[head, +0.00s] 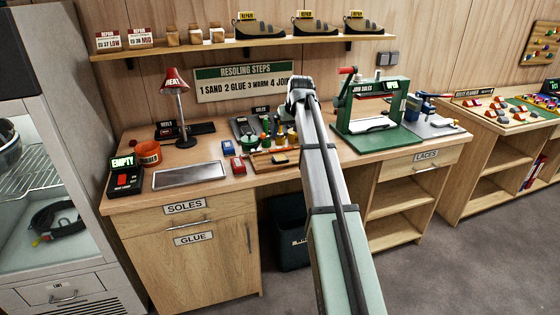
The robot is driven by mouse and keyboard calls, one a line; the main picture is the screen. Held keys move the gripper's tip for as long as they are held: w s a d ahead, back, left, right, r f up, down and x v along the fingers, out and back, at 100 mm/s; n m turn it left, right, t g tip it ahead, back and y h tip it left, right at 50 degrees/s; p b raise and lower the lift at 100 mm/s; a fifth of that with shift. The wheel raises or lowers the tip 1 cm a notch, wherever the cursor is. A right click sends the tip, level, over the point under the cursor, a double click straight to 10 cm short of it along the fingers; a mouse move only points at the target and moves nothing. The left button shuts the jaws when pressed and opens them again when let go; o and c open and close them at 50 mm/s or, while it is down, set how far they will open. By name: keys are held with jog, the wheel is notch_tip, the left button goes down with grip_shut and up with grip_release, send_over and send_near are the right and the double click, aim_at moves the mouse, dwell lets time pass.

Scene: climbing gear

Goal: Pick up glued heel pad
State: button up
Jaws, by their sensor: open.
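The heel pad cannot be made out for certain at this size. A small wooden tray (262,168) lies near the front edge of the workbench, with a small dark piece (279,160) on it; whether that is the heel pad, or carries glue, I cannot tell. My arm rises across the middle of the head view, and my gripper (291,104) is at its far end, above the bench and behind the tray. It is open; its fingertips are small and partly hidden, and I see nothing held. My arm hides part of the bench right of the tray.
A green press (372,118) stands to the right. A red heat lamp (174,82) and a bare grey plate (188,174) are left. A shelf (215,47) hangs above.

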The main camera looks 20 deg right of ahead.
jog(key=n, duration=0.2)
send_near(280, 158)
jog(key=shift+g, duration=0.3)
jog(key=x, duration=0.8)
jog(key=shift+w, duration=0.45)
jog(key=c, duration=1.1)
jog(key=shift+r, duration=0.1)
jog(key=shift+c, duration=0.2)
